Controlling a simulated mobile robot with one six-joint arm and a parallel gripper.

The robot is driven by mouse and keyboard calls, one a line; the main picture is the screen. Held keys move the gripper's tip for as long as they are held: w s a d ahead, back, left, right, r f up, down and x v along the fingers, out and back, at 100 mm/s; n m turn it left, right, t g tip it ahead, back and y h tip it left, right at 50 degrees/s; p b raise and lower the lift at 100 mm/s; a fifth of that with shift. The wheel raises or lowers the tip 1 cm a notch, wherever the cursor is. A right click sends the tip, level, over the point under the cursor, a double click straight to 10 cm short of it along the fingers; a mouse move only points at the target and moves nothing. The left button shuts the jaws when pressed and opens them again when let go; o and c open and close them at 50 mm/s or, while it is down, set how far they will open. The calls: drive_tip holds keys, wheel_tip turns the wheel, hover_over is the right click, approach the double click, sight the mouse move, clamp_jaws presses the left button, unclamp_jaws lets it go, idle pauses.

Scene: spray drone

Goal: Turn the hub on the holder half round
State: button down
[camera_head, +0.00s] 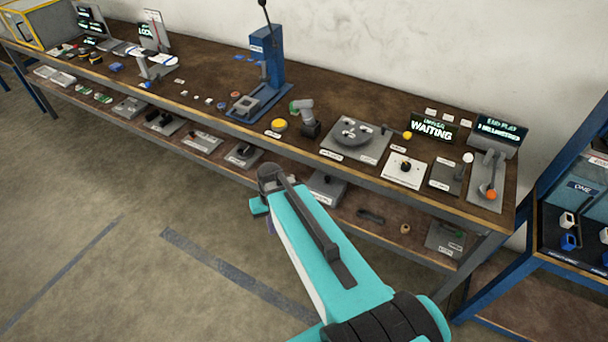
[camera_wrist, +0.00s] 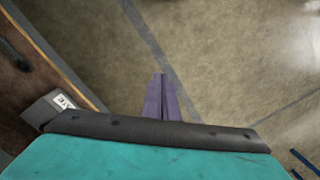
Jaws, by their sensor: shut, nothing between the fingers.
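A grey stand (camera_head: 155,68) with a pale, flat-armed piece (camera_head: 152,53) on top is on the bench at the far left in the head view. It may be the hub on its holder, but it is too small to be sure. My gripper (camera_wrist: 160,80) shows in the wrist view as two purple fingers, shut together and empty, over bare floor. In the head view my arm hides most of the gripper, which is in front of the bench and well apart from that stand. The wrist view does not show the stand.
The long bench (camera_head: 350,78) carries a blue press (camera_head: 266,65), a round grey fixture (camera_head: 353,132) and a "WAITING" display (camera_head: 433,128). Its lower shelf (camera_head: 390,228) holds several grey plates. A blue rack (camera_head: 548,225) stands at right. The floor (camera_head: 120,230) in front is clear.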

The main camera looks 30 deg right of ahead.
drive_tip(key=s+a+f+n+g+b, duration=0.1)
drive_tip(key=s+a+f+g+b, duration=0.2)
drive_tip(key=s+f+b, duration=0.6)
drive_tip(key=s+f+g, duration=0.2)
drive_tip(key=s+f, duration=1.5)
drive_tip(key=shift+a+n+h, duration=0.15)
drive_tip(key=shift+n+h, duration=0.15)
drive_tip(key=shift+h, duration=0.1)
